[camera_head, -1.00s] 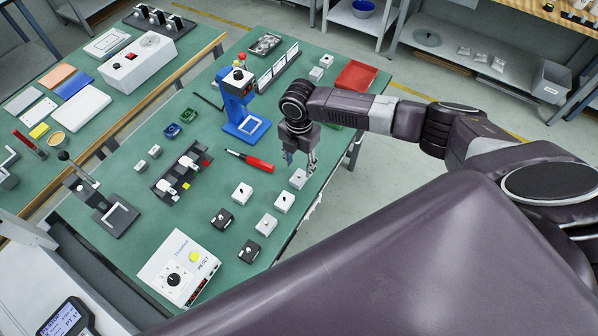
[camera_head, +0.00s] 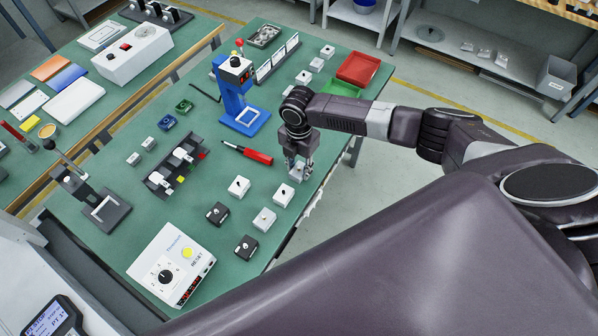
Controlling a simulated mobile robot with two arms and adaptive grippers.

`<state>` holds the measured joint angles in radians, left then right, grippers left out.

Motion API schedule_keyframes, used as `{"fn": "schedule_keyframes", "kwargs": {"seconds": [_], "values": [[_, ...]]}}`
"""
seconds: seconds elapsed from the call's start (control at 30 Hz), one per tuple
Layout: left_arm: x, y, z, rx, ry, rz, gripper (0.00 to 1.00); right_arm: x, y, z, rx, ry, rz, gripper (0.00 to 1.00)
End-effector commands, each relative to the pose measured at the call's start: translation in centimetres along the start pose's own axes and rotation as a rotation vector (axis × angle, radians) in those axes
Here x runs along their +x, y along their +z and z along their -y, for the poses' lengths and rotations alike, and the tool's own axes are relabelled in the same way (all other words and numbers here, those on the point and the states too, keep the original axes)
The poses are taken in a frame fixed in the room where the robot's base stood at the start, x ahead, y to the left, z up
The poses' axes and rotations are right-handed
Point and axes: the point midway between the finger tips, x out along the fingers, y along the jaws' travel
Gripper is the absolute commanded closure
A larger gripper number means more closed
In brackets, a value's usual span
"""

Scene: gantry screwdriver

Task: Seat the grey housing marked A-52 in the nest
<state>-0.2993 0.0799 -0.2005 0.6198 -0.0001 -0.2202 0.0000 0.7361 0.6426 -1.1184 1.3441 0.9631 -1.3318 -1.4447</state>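Several small light grey or white housings stand on the green table; the labels are too small to read, so I cannot tell which is A-52. One light housing (camera_head: 297,174) is at my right gripper (camera_head: 299,170), whose fingers point down around or just beside it. I cannot tell whether they grip it. Other light housings (camera_head: 238,186) stand to the left and nearer. Two square frames could be the nest: one on the blue stand (camera_head: 247,117), one on the black lever fixture (camera_head: 105,209). My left gripper is not in view.
A red screwdriver (camera_head: 247,154) lies left of the gripper. Dark housings (camera_head: 246,248), a control box with a dial (camera_head: 171,263) and a black fixture (camera_head: 175,172) stand on the table. A red tray (camera_head: 358,69) is at the far right edge.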

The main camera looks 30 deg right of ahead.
Motion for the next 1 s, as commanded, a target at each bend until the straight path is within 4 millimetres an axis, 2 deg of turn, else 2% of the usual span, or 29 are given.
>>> {"fn": "schedule_keyframes", "kwargs": {"seconds": [0.03,0.23,0.47,1.0], "values": [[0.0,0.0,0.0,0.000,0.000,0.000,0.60,0.0,0.0,0.0,0.000,0.000,0.000,0.77],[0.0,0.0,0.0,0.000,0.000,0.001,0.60,0.0,0.0,0.0,0.000,0.000,0.000,0.99],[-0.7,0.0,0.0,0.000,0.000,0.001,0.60,-0.7,0.0,0.0,0.000,0.000,0.000,1.00],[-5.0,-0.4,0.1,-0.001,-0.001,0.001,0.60,-5.1,0.0,0.0,0.000,0.000,0.000,1.00]]}}
